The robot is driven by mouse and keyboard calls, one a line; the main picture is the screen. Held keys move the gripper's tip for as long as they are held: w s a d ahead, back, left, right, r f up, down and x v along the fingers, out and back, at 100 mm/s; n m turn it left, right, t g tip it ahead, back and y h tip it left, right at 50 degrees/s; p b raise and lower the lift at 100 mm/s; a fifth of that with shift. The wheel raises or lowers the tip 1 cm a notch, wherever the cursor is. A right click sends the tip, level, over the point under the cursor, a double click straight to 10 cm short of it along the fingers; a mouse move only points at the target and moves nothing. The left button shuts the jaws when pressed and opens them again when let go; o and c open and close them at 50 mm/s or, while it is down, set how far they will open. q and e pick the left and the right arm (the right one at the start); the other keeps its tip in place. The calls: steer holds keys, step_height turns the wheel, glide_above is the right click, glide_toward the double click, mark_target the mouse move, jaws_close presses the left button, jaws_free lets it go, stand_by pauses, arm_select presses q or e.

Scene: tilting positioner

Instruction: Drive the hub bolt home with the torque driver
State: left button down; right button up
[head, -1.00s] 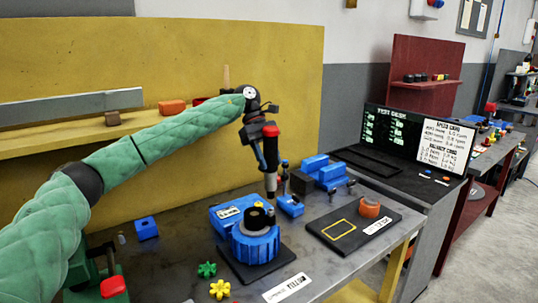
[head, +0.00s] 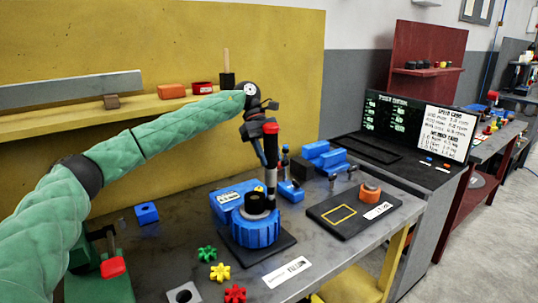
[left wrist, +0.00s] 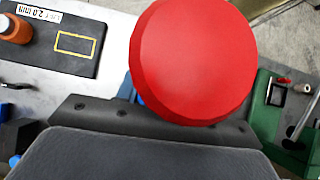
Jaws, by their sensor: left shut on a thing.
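My left gripper (head: 266,146) is shut on the torque driver (head: 271,172), which hangs upright with its red cap on top and its pale and dark shaft pointing down. In the left wrist view the red cap (left wrist: 193,60) fills the upper middle. The blue round positioner (head: 255,231) stands on a dark plate, with a black hub (head: 259,202) on top. The driver's lower end appears just right of or behind the hub; I cannot tell whether they touch. The hub bolt cannot be made out. My right gripper is not in view.
A dark pad (head: 335,220) with a yellow outlined square and an orange round part (head: 370,191) lies right of the positioner. Blue blocks (head: 325,156) stand behind. Green, yellow and red star knobs (head: 221,271) lie in front. A green fixture with a red handle (head: 112,267) is at left.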

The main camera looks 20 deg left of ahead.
mark_target(269, 138)
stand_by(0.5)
arm_select(q)
steer(key=shift+b, duration=0.75)
stand_by(0.6)
steer(key=shift+s+f+b, duration=0.1)
steer(key=shift+f+b, duration=0.55)
steer(key=shift+b, duration=0.25)
stand_by(2.9)
steer(key=shift+r, duration=0.15)
steer(key=shift+r+p, duration=0.55)
steer(key=shift+r, duration=2.45)
